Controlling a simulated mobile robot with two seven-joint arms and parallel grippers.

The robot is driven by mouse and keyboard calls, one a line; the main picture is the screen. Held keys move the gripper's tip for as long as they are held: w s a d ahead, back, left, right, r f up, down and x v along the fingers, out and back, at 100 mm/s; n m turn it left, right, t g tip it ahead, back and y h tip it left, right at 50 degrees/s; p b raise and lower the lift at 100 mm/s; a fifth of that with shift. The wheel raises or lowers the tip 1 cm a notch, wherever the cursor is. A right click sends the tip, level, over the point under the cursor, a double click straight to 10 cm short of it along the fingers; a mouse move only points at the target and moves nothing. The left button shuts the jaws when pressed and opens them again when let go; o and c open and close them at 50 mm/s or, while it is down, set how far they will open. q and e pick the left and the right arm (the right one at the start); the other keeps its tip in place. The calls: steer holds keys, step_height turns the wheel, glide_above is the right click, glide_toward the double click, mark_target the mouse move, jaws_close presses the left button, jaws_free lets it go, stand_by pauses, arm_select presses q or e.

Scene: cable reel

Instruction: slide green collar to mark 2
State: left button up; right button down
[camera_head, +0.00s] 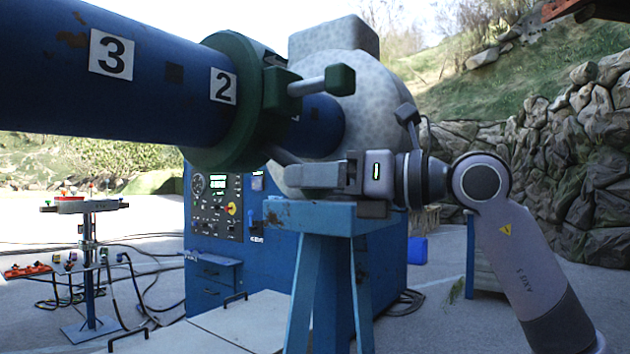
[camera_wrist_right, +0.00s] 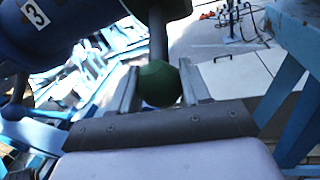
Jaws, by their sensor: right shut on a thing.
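The green collar (camera_head: 247,110) sits around the thick blue drum (camera_head: 120,80). The mark 2 label (camera_head: 223,86) shows just left of the collar's edge, and the mark 3 label (camera_head: 111,54) is further left. One collar handle (camera_head: 308,87) sticks out with a green knob; another rod runs down to my right gripper (camera_head: 305,176). In the right wrist view, a round green knob (camera_wrist_right: 158,84) on a grey rod (camera_wrist_right: 158,35) lies between the fingers of my right gripper (camera_wrist_right: 160,90), which is shut on it. My left gripper is not in view.
A blue stand (camera_head: 310,215) is directly below the right gripper. A blue control cabinet (camera_head: 215,235) and a large grey rounded body (camera_head: 375,90) are behind it. A small stand with cables (camera_head: 88,260) is at left. A stone wall (camera_head: 560,165) lies at right.

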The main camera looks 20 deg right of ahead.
steer(key=shift+d+r, duration=0.1)
steer(key=shift+r, duration=0.05)
steer(key=c, duration=0.6)
jaws_free()
steer(key=shift+o, duration=0.2)
steer(key=b+v, duration=0.1)
steer(key=v, duration=0.6)
steer(key=shift+b, duration=0.4)
